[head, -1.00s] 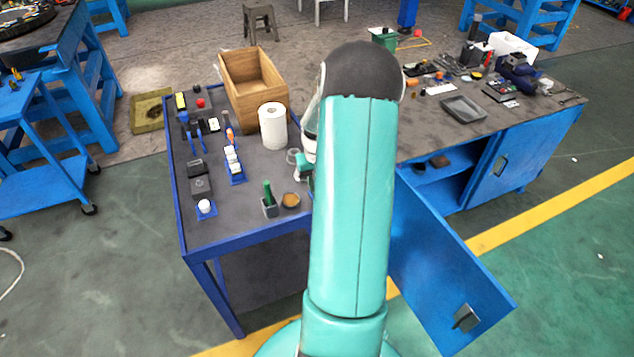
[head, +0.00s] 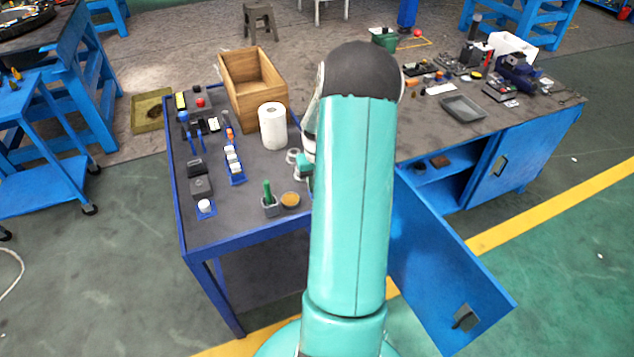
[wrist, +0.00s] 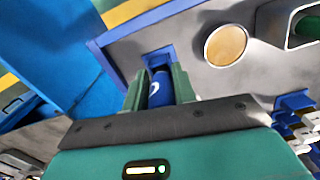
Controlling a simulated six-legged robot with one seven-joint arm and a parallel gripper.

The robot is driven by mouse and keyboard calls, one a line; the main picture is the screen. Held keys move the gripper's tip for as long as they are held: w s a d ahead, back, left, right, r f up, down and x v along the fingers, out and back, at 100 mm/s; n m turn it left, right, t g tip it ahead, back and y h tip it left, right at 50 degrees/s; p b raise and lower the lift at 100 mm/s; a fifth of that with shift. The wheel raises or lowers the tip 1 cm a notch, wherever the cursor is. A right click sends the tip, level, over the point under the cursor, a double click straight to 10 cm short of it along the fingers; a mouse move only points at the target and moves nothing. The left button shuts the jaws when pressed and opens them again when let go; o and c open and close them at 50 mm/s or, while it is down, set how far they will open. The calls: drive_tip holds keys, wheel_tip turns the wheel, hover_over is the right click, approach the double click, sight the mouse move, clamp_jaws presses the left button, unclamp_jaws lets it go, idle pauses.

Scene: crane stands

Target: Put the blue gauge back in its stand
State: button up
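The blue gauge (wrist: 160,88), with a white mark on it, shows in the wrist view between the two green fingers of my gripper (wrist: 160,86). The fingers lie close against both its sides, so my gripper looks shut on it. A blue stand (wrist: 157,58) is on the grey tabletop near the table edge, straight beyond the fingertips. The gauge overlaps the stand in this view; I cannot tell whether they touch. In the head view my arm hides the gauge and the stand, and only a small part of my gripper shows beside the arm.
A round tan disc (wrist: 226,44) and a cup with a green-handled tool (head: 269,204) are near the stand. A paper roll (head: 273,126), a wooden box (head: 253,85) and several small blue holders are farther back. An open blue cabinet door (head: 440,260) hangs at the right.

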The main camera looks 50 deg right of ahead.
drive_tip(key=shift+o, duration=1.3)
drive_tip(key=shift+a+f, duration=0.1)
drive_tip(key=shift+w, duration=0.15)
drive_tip(key=shift+r, duration=2.55)
drive_tip(key=shift+r, duration=0.1)
wheel_tip(320, 180, up, 14)
drive_tip(key=shift+d, duration=0.2)
drive_tip(key=shift+w+f, duration=0.1)
drive_tip(key=shift+f, duration=0.1)
